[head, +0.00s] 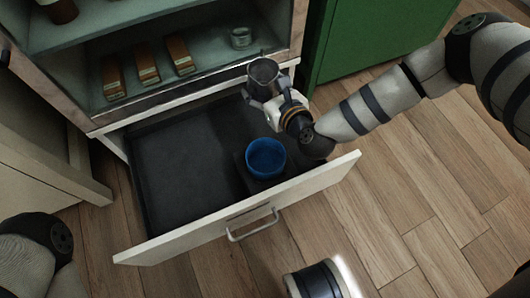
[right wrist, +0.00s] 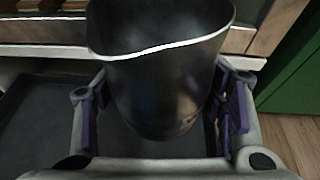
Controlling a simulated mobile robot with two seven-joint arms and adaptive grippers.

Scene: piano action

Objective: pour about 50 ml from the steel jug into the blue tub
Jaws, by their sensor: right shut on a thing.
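The steel jug (head: 263,78) is a dark metal cup, held over the back right part of the open drawer. My right gripper (head: 275,97) is shut on it. In the right wrist view the jug (right wrist: 160,85) stands between the two fingers of my right gripper (right wrist: 165,125), its rim close to level. Its contents cannot be seen. The blue tub (head: 265,158) sits in the drawer near its front right, on a dark square base. The jug is behind and above the tub, apart from it.
The open drawer (head: 185,165) has a dark, mostly bare floor and a white front with a handle (head: 252,226). A shelf above holds several brown blocks (head: 145,64) and a small grey pot (head: 241,37). A green cabinet (head: 375,35) stands at the right.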

